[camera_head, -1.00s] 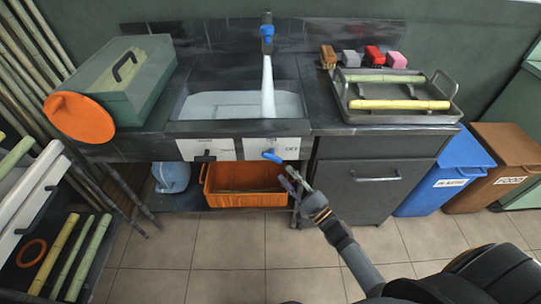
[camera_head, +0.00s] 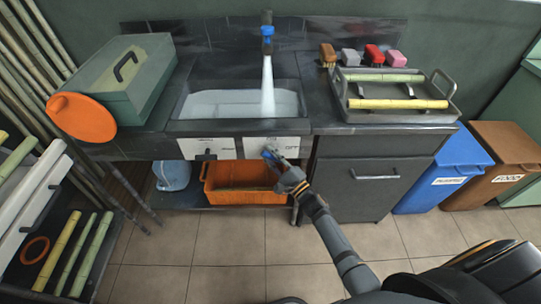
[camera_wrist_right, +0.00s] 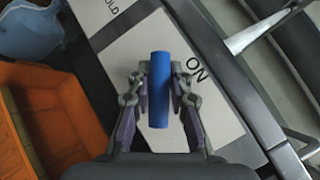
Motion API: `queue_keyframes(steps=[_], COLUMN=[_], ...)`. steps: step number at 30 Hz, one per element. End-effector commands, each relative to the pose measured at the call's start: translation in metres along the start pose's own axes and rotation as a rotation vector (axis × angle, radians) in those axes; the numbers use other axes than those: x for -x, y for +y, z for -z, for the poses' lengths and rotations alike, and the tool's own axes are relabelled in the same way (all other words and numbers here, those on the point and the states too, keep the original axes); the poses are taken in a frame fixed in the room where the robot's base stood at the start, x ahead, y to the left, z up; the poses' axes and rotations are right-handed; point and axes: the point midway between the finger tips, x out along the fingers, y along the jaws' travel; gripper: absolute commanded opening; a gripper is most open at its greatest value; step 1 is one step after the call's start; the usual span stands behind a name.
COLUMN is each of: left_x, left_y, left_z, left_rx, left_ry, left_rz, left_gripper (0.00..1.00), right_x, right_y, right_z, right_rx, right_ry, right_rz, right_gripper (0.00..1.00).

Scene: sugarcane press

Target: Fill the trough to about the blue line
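The trough (camera_head: 187,95) is a dark basin set in the counter. Pale water (camera_head: 225,104) covers its floor, and a white stream (camera_head: 267,88) falls into it from the blue-collared tap (camera_head: 267,31). I cannot make out a blue line on its walls. My right gripper (camera_head: 275,160) is at the blue tap handle on the white front panel. In the right wrist view the blue handle (camera_wrist_right: 159,90) stands between the two fingers (camera_wrist_right: 159,85), which appear closed on it. The panel beside it reads "ON" (camera_wrist_right: 196,71). My left gripper is not in view.
An orange crate (camera_head: 245,197) and a blue jug (camera_head: 172,176) stand on the shelf below. A metal tray (camera_head: 400,117) with cane pieces is right of the trough. A green box (camera_head: 125,80) and orange disc (camera_head: 82,117) are left. Blue (camera_head: 445,172) and brown (camera_head: 500,165) bins stand right.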

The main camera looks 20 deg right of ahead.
Motion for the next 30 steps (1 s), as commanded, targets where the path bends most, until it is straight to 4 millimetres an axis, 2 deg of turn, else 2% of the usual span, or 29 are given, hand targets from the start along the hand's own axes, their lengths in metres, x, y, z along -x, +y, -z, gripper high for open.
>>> queue_keyframes(steps=[7, 11, 17, 21, 30], left_x=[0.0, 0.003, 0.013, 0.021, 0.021], left_y=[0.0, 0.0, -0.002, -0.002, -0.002], left_z=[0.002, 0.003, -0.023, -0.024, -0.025], left_rx=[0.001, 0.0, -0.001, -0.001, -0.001], left_ry=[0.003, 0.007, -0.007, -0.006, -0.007], left_rz=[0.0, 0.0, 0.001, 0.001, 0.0], left_gripper=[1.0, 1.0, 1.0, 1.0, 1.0], right_x=[0.001, 0.001, 0.0, 0.0, 0.001], right_y=[0.001, 0.0, -0.002, 0.0, 0.004], right_z=[0.0, -0.001, -0.002, -0.001, 0.001], right_rx=[0.009, 0.086, 0.238, 0.303, 0.325], right_ry=[0.003, 0.022, 0.063, 0.08, 0.086], right_rz=[-0.01, -0.071, -0.196, -0.249, -0.266], right_gripper=[0.0, 0.0, 0.0, 0.0, 0.0])
